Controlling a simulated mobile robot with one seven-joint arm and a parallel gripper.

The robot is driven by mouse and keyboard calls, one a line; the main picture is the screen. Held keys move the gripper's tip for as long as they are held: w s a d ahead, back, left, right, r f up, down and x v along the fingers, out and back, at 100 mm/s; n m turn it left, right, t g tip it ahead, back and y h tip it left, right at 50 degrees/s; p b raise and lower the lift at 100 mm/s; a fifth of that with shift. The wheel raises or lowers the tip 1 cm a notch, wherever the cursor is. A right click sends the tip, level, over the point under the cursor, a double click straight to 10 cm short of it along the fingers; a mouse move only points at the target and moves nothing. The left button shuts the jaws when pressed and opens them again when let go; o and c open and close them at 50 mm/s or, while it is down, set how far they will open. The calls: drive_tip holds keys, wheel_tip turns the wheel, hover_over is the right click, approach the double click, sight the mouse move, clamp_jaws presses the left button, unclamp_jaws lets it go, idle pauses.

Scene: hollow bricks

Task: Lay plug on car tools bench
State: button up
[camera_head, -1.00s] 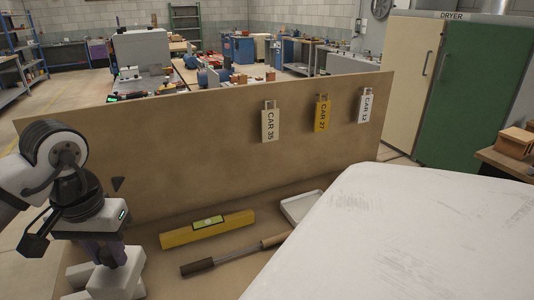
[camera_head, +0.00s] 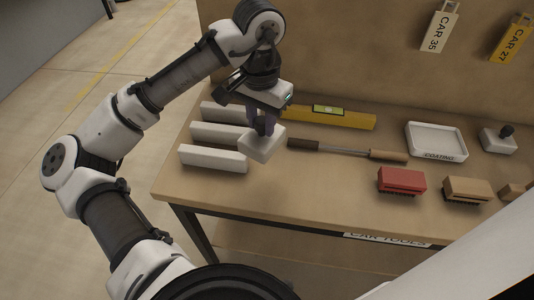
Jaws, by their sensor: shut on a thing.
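My gripper (camera_head: 263,126) points down and is shut on a pale, block-shaped plug (camera_head: 262,146). The plug is tilted and sits over the left part of the car tools bench (camera_head: 310,195), close to the right ends of the white bars. I cannot tell whether it touches the bench top. The bench is a tan table with a "CAR TOOLS" label (camera_head: 388,239) on its front edge. The fingers cover the top of the plug.
White bars (camera_head: 213,159) lie left of the plug. A yellow level (camera_head: 345,119) and a long-handled tool (camera_head: 345,151) lie behind and right. A coating tray (camera_head: 436,138), red brush (camera_head: 402,180) and tan brush (camera_head: 467,189) stand further right. The front-left top is clear.

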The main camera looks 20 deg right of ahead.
wheel_tip(320, 180, down, 14)
drive_tip(key=shift+r+p, duration=0.1)
drive_tip(key=shift+p, duration=0.55)
drive_tip(key=o, duration=1)
drive_tip(key=shift+c, duration=0.2)
wheel_tip(320, 180, up, 12)
drive_tip(key=shift+r+b, duration=0.1)
drive_tip(key=shift+b, duration=0.8)
drive_tip(key=shift+d, duration=0.1)
